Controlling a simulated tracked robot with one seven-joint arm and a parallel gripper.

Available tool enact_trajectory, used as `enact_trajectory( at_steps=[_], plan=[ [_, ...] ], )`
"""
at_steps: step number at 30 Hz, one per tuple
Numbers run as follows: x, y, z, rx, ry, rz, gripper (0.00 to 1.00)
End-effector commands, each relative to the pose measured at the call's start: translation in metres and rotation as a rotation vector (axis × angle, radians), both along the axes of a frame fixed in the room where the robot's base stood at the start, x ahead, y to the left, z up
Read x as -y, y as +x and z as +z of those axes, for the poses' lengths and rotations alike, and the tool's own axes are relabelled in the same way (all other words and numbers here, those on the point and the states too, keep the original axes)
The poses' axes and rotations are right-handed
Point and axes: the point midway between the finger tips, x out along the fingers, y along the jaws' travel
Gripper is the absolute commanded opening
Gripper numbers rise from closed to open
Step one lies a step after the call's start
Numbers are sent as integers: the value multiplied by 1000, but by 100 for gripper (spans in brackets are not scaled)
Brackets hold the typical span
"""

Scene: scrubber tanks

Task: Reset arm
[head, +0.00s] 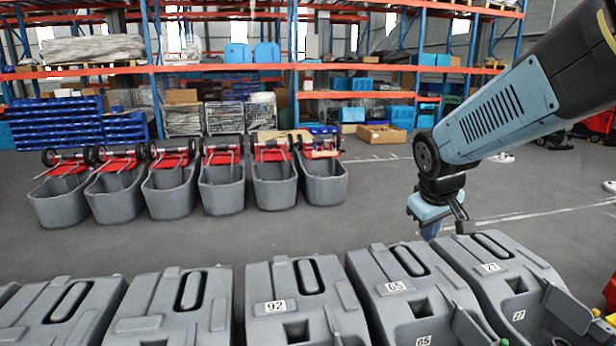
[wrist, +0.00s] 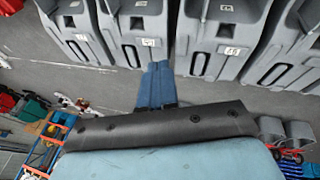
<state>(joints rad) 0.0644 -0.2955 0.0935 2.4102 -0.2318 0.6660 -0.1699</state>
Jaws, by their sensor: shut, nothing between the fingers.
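My arm (head: 500,115) reaches in from the upper right of the head view, its forearm slanting down to the left. My gripper (head: 430,232) hangs below the wrist, above the floor just behind the near row of grey tanks. In the wrist view my gripper (wrist: 158,68) shows two blue fingers pressed together with nothing between them. Its tips point toward the grey tanks at the top of that view. It appears apart from the tanks.
Open grey tubs (head: 222,190) with red-framed wheels stand farther back. Racks with orange beams (head: 220,67) are behind. Bare floor (head: 290,232) lies between the rows.

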Motion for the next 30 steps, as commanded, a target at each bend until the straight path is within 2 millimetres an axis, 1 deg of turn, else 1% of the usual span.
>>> enact_trajectory(
  at_steps=[1, 6, 12, 18, 24, 30],
  plan=[
    [-1, -9, 8, 15, 12, -19, 0],
    [-3, -39, 28, 50, 69, -92, 0],
    [-7, -74, 47, 90, 144, -169, 0],
    [-13, -110, 60, 122, 225, -233, 0],
    [-15, -133, 67, 138, 286, -273, 0],
    [-17, -140, 68, 143, 306, -285, 0]
  ],
)
